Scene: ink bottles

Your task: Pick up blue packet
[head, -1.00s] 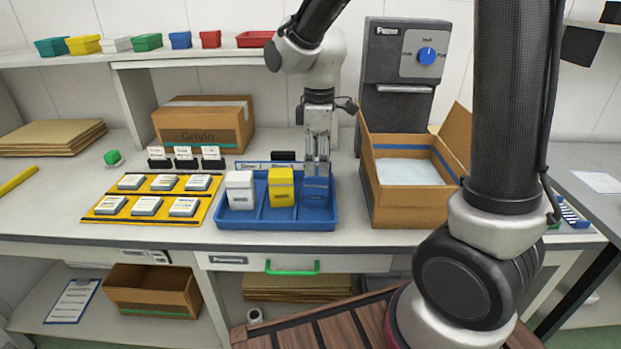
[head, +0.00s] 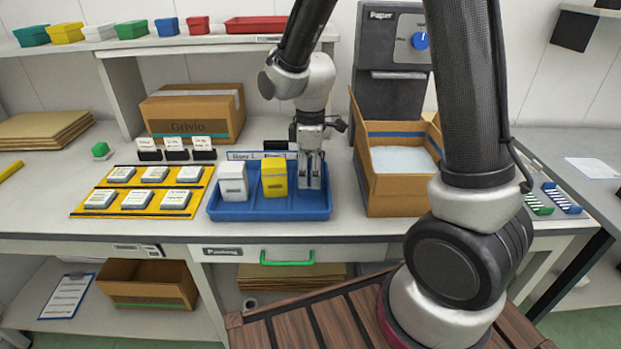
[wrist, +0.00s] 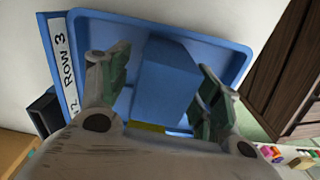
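The blue packet (wrist: 165,85) shows in the wrist view as a plain blue block in the blue tray (wrist: 225,48). It lies between the two fingers of my gripper (wrist: 162,95), which are spread with gaps beside it. In the head view my gripper (head: 310,172) points down into the right end of the tray (head: 270,210). There I cannot make out the packet against the blue tray and behind the fingers. A yellow packet (head: 274,177) stands just left of the gripper, and a white packet (head: 233,182) stands further left.
An open carton (head: 400,190) stands close to the right of the tray. A yellow rack (head: 143,191) with several small packs is on the left. A label strip (head: 262,155) and a closed Grivio box (head: 195,112) are behind. The counter's front strip is clear.

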